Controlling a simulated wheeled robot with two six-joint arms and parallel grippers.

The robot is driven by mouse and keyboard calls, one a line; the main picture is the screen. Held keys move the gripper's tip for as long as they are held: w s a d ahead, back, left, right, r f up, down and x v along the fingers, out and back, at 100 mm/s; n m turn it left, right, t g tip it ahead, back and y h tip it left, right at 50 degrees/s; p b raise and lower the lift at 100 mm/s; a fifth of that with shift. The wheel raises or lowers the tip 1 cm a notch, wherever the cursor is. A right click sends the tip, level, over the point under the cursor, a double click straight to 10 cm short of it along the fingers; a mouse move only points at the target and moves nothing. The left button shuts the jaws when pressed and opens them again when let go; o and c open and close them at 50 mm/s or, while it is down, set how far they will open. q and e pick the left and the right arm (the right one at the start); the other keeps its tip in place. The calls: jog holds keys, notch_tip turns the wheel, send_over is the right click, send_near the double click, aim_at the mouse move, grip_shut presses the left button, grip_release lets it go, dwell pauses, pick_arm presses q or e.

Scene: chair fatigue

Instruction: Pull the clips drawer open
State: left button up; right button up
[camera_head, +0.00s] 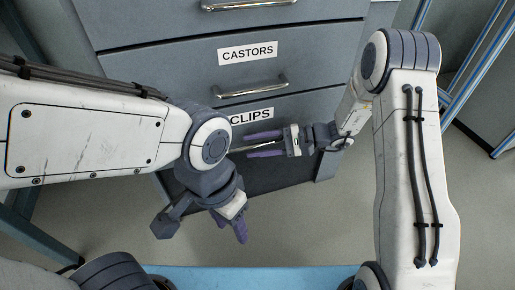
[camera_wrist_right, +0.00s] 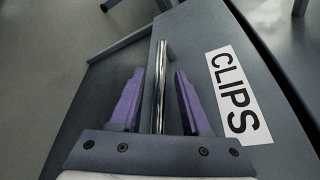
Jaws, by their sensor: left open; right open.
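The clips drawer (camera_head: 308,108) is the lowest labelled drawer of the grey cabinet. Its CLIPS label (camera_head: 252,115) is partly covered by my left arm. Its bar handle (camera_wrist_right: 160,85) is bright metal. My right gripper (camera_head: 250,145) is open with its purple fingers on either side of the handle. In the right wrist view the handle runs lengthwise between the open fingers (camera_wrist_right: 159,90), with a gap on each side. My left gripper (camera_head: 231,228) is open and empty, pointing down in front of the cabinet's base. I cannot tell whether the drawer is fully closed.
The CASTORS drawer (camera_head: 180,75) with its own handle (camera_head: 253,90) is just above. Another drawer handle shows at the top edge. A blue surface (camera_head: 260,278) lies at the bottom. Blue-framed racks (camera_head: 438,60) stand at right. Grey floor lies before the cabinet.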

grip_shut()
jog(key=shift+w+d, duration=0.1)
dwell(1.4)
